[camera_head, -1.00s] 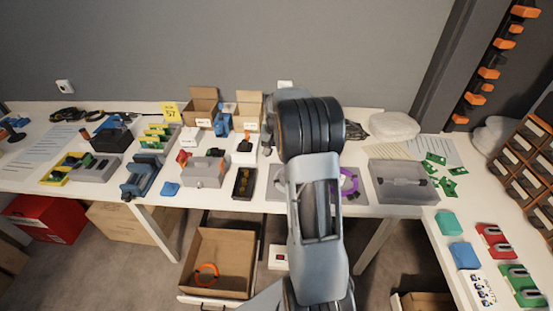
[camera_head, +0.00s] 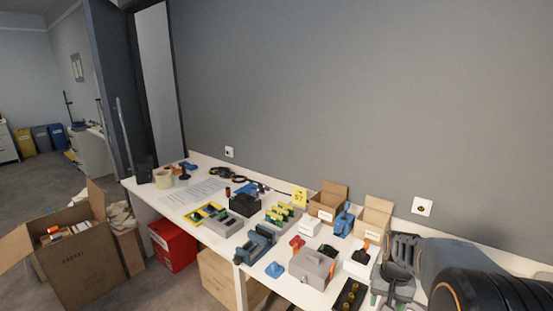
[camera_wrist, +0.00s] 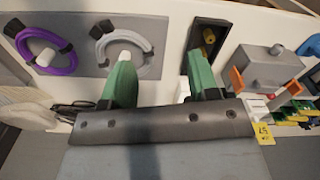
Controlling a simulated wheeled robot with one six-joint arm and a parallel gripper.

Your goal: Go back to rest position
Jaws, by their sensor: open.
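My gripper (camera_wrist: 160,75) shows in the wrist view with its two green fingers well apart and nothing between them. It is above the white table, in front of a grey panel (camera_wrist: 84,60) holding a purple ring (camera_wrist: 66,65) and a light grey ring (camera_wrist: 149,66). Whether the fingertips touch anything is hard to tell. In the head view my arm fills the lower right corner, and the fingers cannot be made out clearly there.
The white table (camera_head: 186,208) carries a grey toolbox (camera_head: 314,268), a blue vise (camera_head: 256,244), small cardboard boxes (camera_head: 328,203) and a dark tray (camera_head: 349,296). A large open carton (camera_head: 85,258) and a red box (camera_head: 172,245) stand on the floor at left.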

